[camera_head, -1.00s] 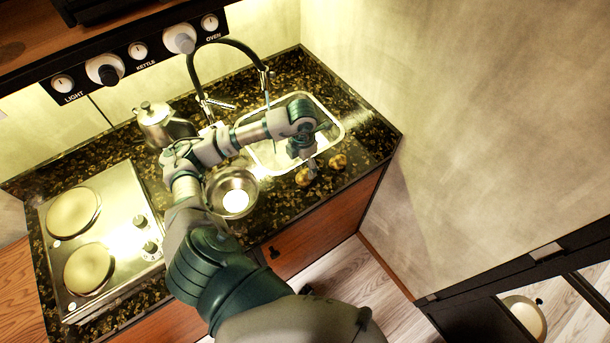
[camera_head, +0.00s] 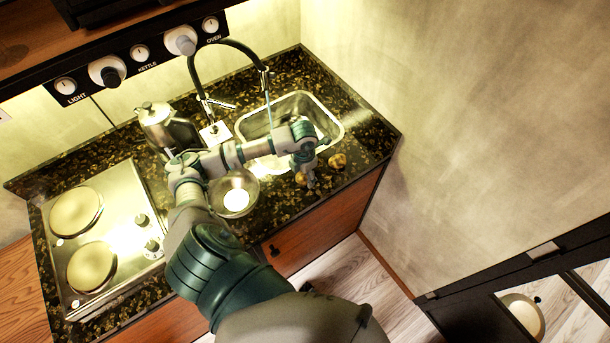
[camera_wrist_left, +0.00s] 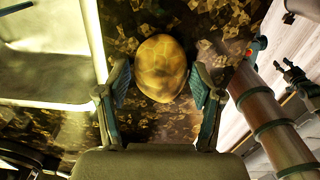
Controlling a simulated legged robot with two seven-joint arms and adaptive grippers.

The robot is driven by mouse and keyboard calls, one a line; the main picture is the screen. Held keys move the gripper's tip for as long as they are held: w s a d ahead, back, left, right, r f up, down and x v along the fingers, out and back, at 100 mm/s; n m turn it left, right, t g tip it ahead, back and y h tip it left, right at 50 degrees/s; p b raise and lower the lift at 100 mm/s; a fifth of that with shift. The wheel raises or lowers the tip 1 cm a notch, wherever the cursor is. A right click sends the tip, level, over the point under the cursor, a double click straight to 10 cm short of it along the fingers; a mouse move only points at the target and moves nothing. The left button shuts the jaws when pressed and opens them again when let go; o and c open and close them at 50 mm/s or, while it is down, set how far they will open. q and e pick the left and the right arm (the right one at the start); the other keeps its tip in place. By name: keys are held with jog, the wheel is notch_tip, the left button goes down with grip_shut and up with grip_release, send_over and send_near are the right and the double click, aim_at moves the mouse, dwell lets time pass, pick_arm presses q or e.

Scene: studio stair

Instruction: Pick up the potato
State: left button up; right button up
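Two yellow-brown potatoes lie on the dark speckled counter in front of the sink, one nearer (camera_head: 299,179) and one to its right (camera_head: 338,160). My left gripper (camera_head: 308,172) points down beside the nearer one and partly hides it. In the left wrist view a rounded, mottled potato (camera_wrist_left: 161,68) sits between the two fingertips of the left gripper (camera_wrist_left: 160,88). The fingers are open, one on each side of it. Whether either finger touches it is not clear.
The metal sink (camera_head: 333,126) lies behind the potatoes under a dark curved faucet (camera_head: 229,41). A metal bowl (camera_head: 216,198) and a kettle (camera_head: 160,123) stand to the left, beyond them a two-plate hob (camera_head: 117,216). The wall is close on the right.

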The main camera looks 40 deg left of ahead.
pick_arm(q)
jog(key=c, duration=0.7)
jog(key=shift+c, duration=0.2)
jog(key=shift+r, duration=0.1)
